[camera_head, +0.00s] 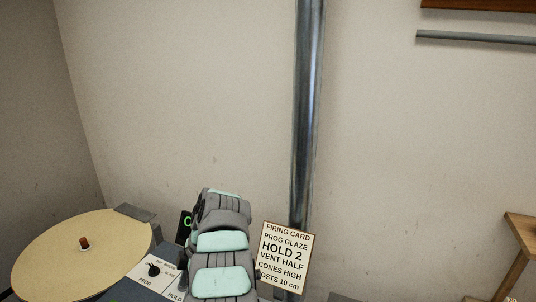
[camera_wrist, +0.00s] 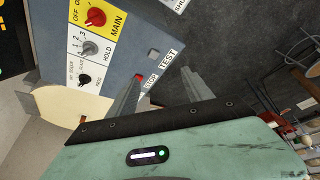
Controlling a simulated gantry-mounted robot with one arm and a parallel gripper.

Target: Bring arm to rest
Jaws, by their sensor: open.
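My gripper (camera_wrist: 163,76) shows in the wrist view with its two grey fingers spread apart and nothing between them. The fingers appear in front of the lower edge of a blue-grey control panel (camera_wrist: 132,35), near its STOP and TEST labels. I cannot tell whether they touch it. The panel carries a red MAIN knob (camera_wrist: 96,17), a grey HOLD knob (camera_wrist: 90,47), a black PROG knob (camera_wrist: 84,79) and a red button (camera_wrist: 138,76). In the head view my grey and mint arm rises at the bottom centre, and my fingers are hidden.
In the head view, a round tan disc (camera_head: 55,258) with a small brown knob (camera_head: 84,243) lies left of the panel (camera_head: 130,290). A firing card (camera_head: 286,258) stands right of my arm, before a metal pipe (camera_head: 307,110). A wooden stand (camera_head: 518,262) is far right.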

